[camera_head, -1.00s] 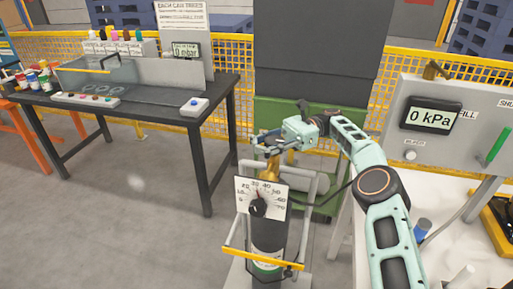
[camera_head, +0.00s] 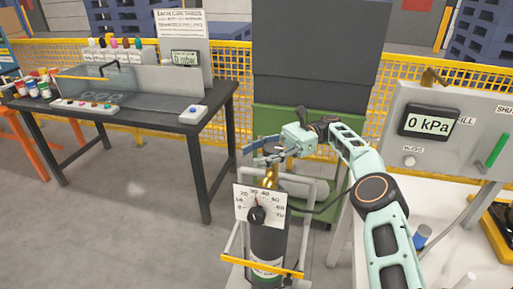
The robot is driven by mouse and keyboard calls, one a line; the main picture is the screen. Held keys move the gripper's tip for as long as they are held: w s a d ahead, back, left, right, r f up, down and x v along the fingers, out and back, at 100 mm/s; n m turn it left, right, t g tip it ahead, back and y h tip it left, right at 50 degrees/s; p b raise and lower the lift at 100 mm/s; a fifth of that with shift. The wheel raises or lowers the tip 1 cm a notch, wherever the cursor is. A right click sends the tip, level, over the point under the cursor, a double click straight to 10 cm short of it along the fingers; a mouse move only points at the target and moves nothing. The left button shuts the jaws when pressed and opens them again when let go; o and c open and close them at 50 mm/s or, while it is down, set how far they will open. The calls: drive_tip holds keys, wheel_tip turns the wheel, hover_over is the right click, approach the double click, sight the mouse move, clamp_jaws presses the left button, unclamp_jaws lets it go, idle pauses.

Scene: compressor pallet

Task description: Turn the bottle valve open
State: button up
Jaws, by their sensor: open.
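The dark gas bottle (camera_head: 268,243) stands upright in a grey cart behind a yellow bar. A white dial plate (camera_head: 243,206) with a black gauge hub hides part of its upper body. The brass valve (camera_head: 269,178) rises from the bottle top, just behind the plate. My gripper (camera_head: 257,152) is open, with its dark fingers pointing left at the top of the valve. The fingers and the valve top overlap in the picture, so I cannot tell whether they touch. The valve's handle is hidden or too small to make out.
A grey panel (camera_head: 398,165) with a display reading 0 kPa and a green handle stands at right. A dark table (camera_head: 150,112) with a display reading 0 mbar is at left. A green and dark cabinet (camera_head: 318,60) stands behind my gripper. Floor at left front is clear.

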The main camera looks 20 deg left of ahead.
wheel_tip(320, 180, up, 10)
drive_tip(key=shift+f, duration=0.2)
idle(0.4)
drive_tip(key=shift+r, duration=0.1)
